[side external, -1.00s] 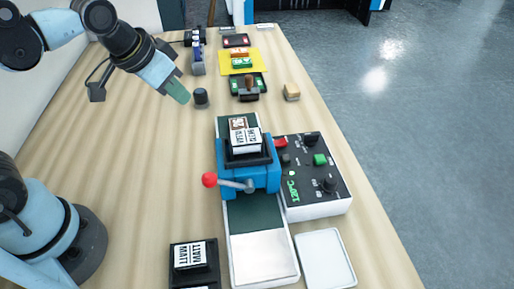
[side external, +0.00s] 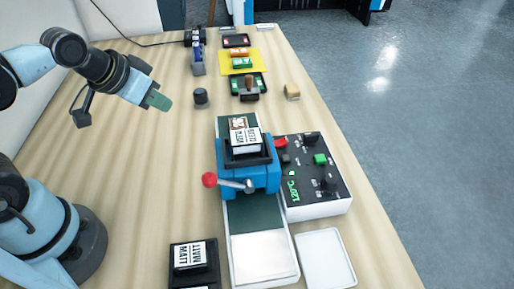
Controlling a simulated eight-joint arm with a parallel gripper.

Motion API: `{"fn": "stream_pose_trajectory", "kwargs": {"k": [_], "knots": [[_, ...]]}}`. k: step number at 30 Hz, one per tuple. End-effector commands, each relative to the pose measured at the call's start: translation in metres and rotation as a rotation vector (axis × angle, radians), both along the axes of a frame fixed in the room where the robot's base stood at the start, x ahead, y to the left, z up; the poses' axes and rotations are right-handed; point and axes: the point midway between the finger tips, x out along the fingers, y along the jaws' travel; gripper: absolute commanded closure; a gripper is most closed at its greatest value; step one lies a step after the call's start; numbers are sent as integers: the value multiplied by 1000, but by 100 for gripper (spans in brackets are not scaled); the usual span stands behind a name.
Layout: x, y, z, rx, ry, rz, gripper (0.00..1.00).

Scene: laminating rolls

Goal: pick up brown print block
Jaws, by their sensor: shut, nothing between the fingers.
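A small tan-brown block (side external: 292,91) sits alone on the wooden table towards the back right; it is the likeliest brown print block, but it is too small to make out a print face. A stamp with a brown handle (side external: 249,82) stands to its left on a dark green pad (side external: 262,83). My gripper (side external: 158,101), with green fingertips, is shut and empty. It hangs above the left side of the table, well left of the block and touching nothing.
A dark knob-like cylinder (side external: 201,97) stands between my gripper and the pad. A blue laminating machine (side external: 262,180) with a red-tipped lever and a control box (side external: 318,205) fill the centre. A yellow sheet (side external: 262,61) lies behind. The table's left side is clear.

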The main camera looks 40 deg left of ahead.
Motion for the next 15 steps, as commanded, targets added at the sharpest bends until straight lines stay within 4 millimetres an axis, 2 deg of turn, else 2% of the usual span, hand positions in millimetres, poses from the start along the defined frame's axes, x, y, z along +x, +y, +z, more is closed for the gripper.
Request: {"fn": "stream_pose_trajectory", "kwargs": {"k": [10, 15], "knots": [[0, 0, 0, 0, 0, 0, 98], [0, 0, 0, 0, 0, 0, 72]]}}
